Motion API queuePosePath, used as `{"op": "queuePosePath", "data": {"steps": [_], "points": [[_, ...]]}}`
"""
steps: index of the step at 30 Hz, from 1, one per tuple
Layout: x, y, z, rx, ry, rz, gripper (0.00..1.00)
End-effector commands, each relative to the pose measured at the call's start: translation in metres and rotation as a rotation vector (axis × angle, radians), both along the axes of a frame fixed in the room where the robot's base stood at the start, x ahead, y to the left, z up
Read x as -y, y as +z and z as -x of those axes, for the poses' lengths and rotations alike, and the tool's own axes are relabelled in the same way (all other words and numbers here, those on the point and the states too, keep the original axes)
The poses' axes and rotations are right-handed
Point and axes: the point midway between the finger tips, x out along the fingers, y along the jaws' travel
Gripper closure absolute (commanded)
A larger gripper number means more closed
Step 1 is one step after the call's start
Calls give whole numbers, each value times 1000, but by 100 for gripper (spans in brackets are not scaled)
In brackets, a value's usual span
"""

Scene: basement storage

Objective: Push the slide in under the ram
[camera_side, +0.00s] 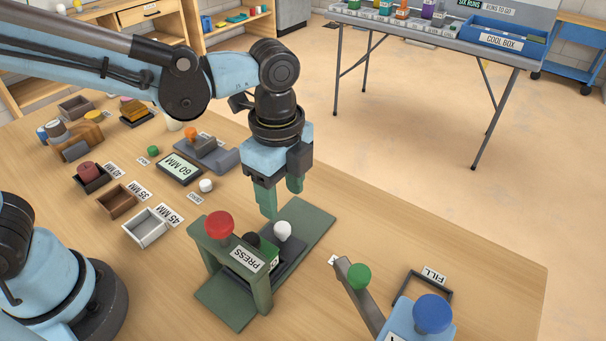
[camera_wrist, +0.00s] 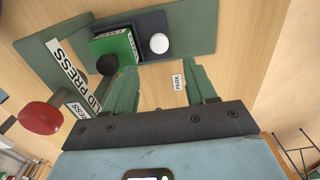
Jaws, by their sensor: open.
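The press (camera_side: 259,287) is a green frame on a green base plate, with a red knob (camera_side: 219,225) on top. The dark grey slide (camera_wrist: 153,21) lies on the base plate with a white knob (camera_side: 282,231) at its outer end. A green block (camera_wrist: 121,46) sits on the slide, beside the press frame. A black round piece (camera_wrist: 107,64) shows at the block's edge; I cannot tell whether it is the ram. The ram is otherwise hidden by the crossbar. My gripper (camera_side: 279,201) is open and empty, above and behind the white knob, apart from it.
A lever with a green knob (camera_side: 359,276) and a blue-knobbed device (camera_side: 433,313) stand right of the press.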

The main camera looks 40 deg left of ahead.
Motion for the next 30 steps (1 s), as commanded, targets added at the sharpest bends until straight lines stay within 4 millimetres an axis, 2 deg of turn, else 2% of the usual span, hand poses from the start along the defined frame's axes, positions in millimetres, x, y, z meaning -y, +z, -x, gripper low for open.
{"op": "queuePosePath", "data": {"steps": [3,9,21,22,26,30], "points": [[0,18,0,0,0,0,44],[0,38,0,0,0,0,44],[0,45,0,0,0,0,44],[0,45,0,0,0,0,46],[2,45,-4,-9,35,-1,66],[8,45,-22,-54,226,-12,87]]}}
